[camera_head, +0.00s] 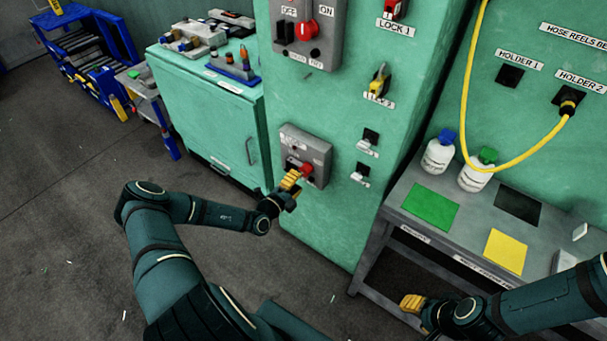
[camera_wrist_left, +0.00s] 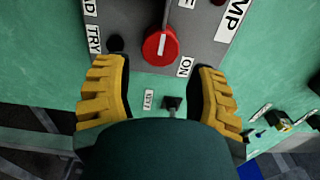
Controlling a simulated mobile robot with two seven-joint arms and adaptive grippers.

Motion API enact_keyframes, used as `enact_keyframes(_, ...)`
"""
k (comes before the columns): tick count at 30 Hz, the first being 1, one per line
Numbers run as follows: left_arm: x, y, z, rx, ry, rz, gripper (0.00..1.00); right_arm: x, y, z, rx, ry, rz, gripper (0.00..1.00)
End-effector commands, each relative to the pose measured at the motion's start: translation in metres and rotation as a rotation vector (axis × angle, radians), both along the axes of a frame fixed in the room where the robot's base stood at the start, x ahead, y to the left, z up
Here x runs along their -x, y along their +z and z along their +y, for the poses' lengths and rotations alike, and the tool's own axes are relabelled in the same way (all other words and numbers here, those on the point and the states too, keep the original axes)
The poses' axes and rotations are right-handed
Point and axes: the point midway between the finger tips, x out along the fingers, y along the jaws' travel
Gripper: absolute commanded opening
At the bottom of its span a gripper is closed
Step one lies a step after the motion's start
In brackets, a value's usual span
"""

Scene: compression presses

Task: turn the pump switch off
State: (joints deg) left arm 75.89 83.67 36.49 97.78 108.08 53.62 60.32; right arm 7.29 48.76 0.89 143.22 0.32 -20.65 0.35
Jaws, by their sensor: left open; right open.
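The pump switch is a round red knob with a white line, on a grey box (camera_head: 291,138) low on the green cabinet. In the left wrist view the red knob (camera_wrist_left: 160,47) sits just beyond and between the yellow fingers, with an ON label (camera_wrist_left: 186,67) beside it and part of a PUMP label (camera_wrist_left: 236,22) nearby. In the head view the red knob (camera_head: 306,169) is partly behind my left gripper (camera_head: 292,181). The left gripper is open around the knob's front; contact cannot be told. My right gripper (camera_head: 413,303) is open and empty, low beside the grey table.
Above is a larger grey box (camera_head: 330,55) with another red knob. A yellow hose (camera_head: 466,100) hangs over the grey table (camera_head: 420,250), which bears two white bottles and coloured mats. A green cabinet (camera_head: 215,110) stands left.

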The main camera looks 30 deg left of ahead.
Motion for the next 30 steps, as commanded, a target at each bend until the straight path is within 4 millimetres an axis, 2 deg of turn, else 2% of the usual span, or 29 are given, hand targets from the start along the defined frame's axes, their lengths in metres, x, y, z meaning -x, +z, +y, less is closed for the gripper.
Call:
enact_keyframes(1,0.011,0.0,0.001,0.002,0.001,0.002,0.56,0.0,0.0,0.0,0.0,0.0,0.0,0.47)
enact_keyframes(6,0.042,0.0,0.004,0.001,0.001,0.001,0.56,0.0,0.0,0.0,0.0,0.0,0.0,0.47)
enact_keyframes(12,0.061,0.0,0.004,0.0,0.0,0.0,0.56,0.0,0.0,0.0,0.0,0.0,0.0,0.47)
enact_keyframes(30,0.064,0.001,0.004,0.001,-0.001,-0.001,0.56,0.0,0.0,0.0,0.0,0.0,0.0,0.47)
